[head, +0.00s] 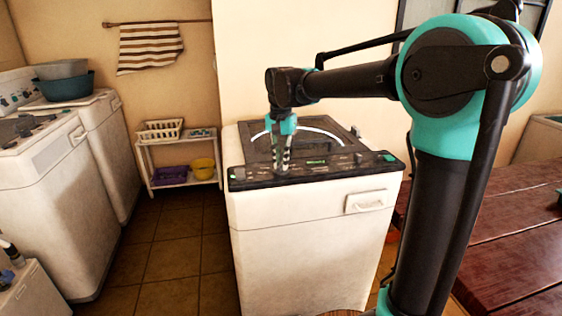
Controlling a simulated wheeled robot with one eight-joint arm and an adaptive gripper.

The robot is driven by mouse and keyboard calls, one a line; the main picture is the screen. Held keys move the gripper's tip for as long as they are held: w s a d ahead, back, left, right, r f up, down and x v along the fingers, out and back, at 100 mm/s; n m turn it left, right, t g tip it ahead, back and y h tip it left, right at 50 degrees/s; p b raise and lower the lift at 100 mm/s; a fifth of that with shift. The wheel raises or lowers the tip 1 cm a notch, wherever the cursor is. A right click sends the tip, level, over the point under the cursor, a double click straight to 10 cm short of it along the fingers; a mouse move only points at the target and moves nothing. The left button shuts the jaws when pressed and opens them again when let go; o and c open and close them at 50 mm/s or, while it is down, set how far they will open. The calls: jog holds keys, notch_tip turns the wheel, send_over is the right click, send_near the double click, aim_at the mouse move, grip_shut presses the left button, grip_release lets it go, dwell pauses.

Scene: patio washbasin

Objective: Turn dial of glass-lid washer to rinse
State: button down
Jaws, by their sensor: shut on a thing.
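The glass-lid washer (285,245) is a white top-loader in the middle of the head view, with a dark glass lid (258,146) at its top. A black control panel (345,164) runs along its front top edge, with a small green display and green marks at both ends. My gripper (281,168) points down onto the left-middle part of this panel. It is shut on the dial, which the fingers mostly hide. The dial's pointer and the setting labels are too small to read.
More white washers (100,150) stand at the left, one with basins (65,85) on top. A small shelf (186,180) with baskets stands by the back wall. A dark red wooden table (500,250) is at the right. Tiled floor is clear left of the washer.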

jog(key=n, duration=0.7)
jog(key=shift+n, duration=0.4)
jog(key=n, duration=0.6)
jog(key=shift+d+n, duration=0.1)
jog(key=shift+n, duration=0.3)
jog(key=shift+w, duration=0.1)
jog(key=c, duration=1.5)
grip_release()
jog(key=shift+c, duration=0.2)
notch_tip(320, 180, up, 12)
